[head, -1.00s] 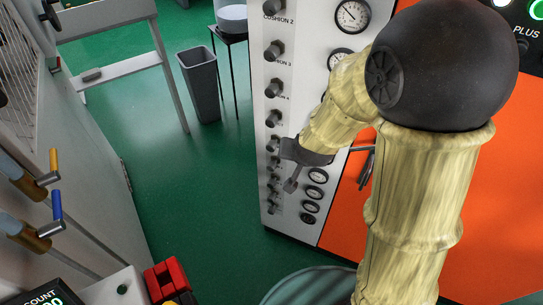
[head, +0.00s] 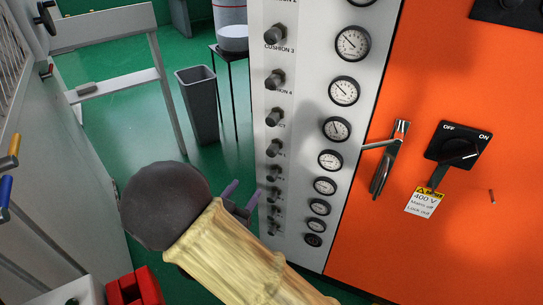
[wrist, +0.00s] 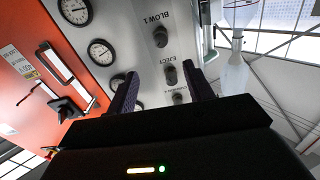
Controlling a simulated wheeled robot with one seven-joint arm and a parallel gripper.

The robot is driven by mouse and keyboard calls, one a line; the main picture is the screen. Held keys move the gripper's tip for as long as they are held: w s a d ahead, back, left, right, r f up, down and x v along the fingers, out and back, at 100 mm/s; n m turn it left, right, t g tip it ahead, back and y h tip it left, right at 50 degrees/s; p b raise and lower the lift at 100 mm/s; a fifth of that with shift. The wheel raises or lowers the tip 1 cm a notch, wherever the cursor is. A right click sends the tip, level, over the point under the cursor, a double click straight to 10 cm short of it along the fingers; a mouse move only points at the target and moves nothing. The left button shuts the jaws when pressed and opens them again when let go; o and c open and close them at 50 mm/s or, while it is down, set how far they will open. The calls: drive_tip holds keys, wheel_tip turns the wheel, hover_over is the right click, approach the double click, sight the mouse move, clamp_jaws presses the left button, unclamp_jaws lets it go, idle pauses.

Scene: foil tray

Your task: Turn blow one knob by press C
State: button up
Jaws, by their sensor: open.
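The white control panel (head: 300,100) carries a column of dark knobs on its left edge. In the wrist view, upside down, a knob (wrist: 160,37) sits between the BLOW 1 and EJECT labels. Another knob (wrist: 171,74) sits between EJECT and the CUSHION label below it in the picture. My gripper (head: 240,197) is open and empty in the head view, left of the lower knobs. In the wrist view my gripper's fingers (wrist: 161,74) point toward the panel, with the EJECT-side knob seen between them. The fingers appear apart from the knobs. The lower knobs' labels are too small to read.
Several round gauges (head: 335,129) run down the panel. The orange cabinet (head: 450,230) on the right has a handle (head: 390,160) and a black mains switch (head: 459,147). A grey bin (head: 198,105) stands on the green floor behind. A red object (head: 135,290) lies at the lower left.

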sight(270, 155)
drive_tip(key=x, duration=1.7)
drive_tip(key=shift+w+d+b, duration=0.1)
drive_tip(key=shift+w+b, duration=0.15)
drive_tip(key=shift+b, duration=0.05)
drive_tip(key=shift+c, duration=0.2)
drive_tip(key=c, duration=0.9)
